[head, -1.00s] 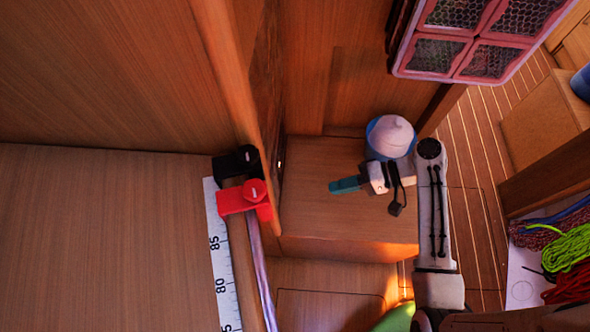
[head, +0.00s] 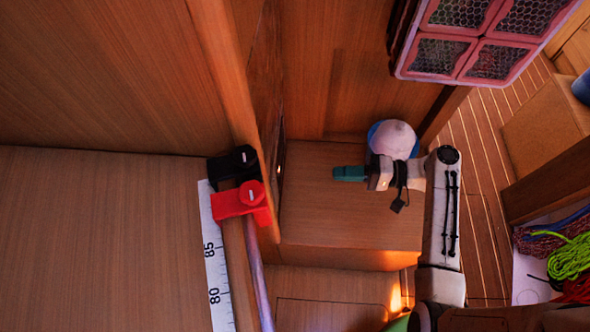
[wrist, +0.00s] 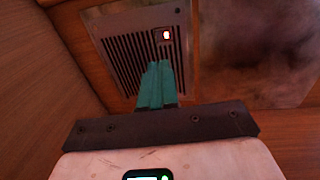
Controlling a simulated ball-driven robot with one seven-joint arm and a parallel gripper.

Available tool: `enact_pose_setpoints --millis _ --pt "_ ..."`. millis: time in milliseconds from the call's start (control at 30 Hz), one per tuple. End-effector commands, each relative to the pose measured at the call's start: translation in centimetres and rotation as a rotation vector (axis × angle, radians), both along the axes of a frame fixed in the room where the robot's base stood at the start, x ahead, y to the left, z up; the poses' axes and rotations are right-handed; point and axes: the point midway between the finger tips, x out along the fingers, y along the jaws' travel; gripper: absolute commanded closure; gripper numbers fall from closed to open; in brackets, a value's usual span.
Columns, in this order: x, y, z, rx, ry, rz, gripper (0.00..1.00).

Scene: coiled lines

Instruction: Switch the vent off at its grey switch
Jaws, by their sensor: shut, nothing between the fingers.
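The vent (wrist: 123,57) is a grey slatted grille in a metal frame, set in the wood panel in the wrist view. A small pale switch (wrist: 166,36) with an orange-red glow around it sits at the grille's upper right. My gripper (wrist: 156,68) has teal fingers closed together with nothing between them. The fingertips overlap the lower right of the grille in the picture, below the switch; I cannot tell whether they touch. In the head view my gripper (head: 336,173) points left toward the wood partition.
A wooden box step (head: 335,225) lies below my gripper. A pale round object in a blue bowl (head: 393,140) is close behind it. Red and black clamps (head: 240,200) sit at the partition's edge. Coiled ropes (head: 570,250) lie at right.

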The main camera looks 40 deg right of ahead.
Motion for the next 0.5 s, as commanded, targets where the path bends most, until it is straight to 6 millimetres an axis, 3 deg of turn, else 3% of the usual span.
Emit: enact_pose_setpoints --millis 500 --pt "6.2 7.3 -1.1 -0.001 0.001 0.003 1.00"
